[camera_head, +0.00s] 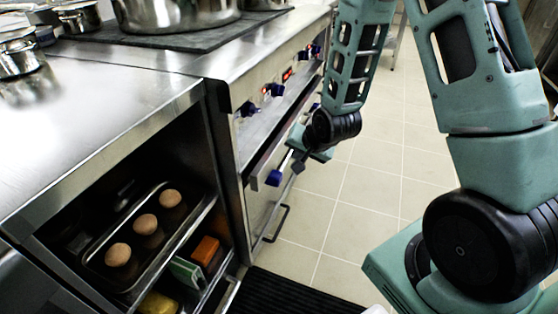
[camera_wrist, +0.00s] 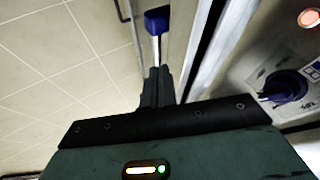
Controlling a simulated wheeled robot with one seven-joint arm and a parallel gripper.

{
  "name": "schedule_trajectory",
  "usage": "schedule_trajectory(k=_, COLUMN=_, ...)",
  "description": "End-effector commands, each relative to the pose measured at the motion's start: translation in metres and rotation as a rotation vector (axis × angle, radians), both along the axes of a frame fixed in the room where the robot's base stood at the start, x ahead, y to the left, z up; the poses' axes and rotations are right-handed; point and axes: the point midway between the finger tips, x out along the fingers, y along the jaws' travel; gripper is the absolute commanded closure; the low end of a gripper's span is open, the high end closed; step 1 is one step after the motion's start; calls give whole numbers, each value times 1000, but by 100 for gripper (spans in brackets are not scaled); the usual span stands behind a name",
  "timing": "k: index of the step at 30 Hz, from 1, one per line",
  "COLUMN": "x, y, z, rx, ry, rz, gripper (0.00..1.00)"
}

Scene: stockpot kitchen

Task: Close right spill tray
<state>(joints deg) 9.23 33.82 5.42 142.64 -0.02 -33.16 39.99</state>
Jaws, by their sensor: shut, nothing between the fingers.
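A long steel ledge (camera_head: 268,122), which looks like a spill tray, juts out below the range's knob panel. I cannot tell where one tray ends and another begins. In the wrist view its pale edge (camera_wrist: 206,62) runs diagonally just right of my fingers. My gripper (camera_head: 275,177) is shut and empty, with its blue tip low in front of the range, outside the ledge. The tip also shows in the wrist view (camera_wrist: 157,20). I cannot tell whether it touches the range front.
Blue knobs (camera_head: 247,109) stick out of the panel above the ledge. An oven handle (camera_head: 276,224) is lower down. An open shelf at left holds a tray (camera_head: 88,247) with three eggs. The tiled floor (camera_head: 330,195) right of the range is clear.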

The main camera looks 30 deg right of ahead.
Motion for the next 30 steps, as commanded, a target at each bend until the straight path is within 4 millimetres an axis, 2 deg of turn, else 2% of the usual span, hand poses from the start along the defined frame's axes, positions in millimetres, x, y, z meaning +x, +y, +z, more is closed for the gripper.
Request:
schedule_trajectory(k=1, x=6, y=0, z=-11, rx=1, ry=1, rz=0, gripper=100)
schedule_trajectory(k=7, x=29, y=0, z=-41, rx=-1, ry=0, rz=1, gripper=100)
schedule_trajectory(k=12, x=50, y=16, z=-38, rx=-1, ry=-4, rz=4, gripper=100)
schedule_trajectory(k=16, x=58, y=22, z=-38, rx=-1, ry=-2, rz=3, gripper=100)
schedule_trajectory(k=30, x=62, y=26, z=-37, rx=-1, ry=-1, rz=1, gripper=100)
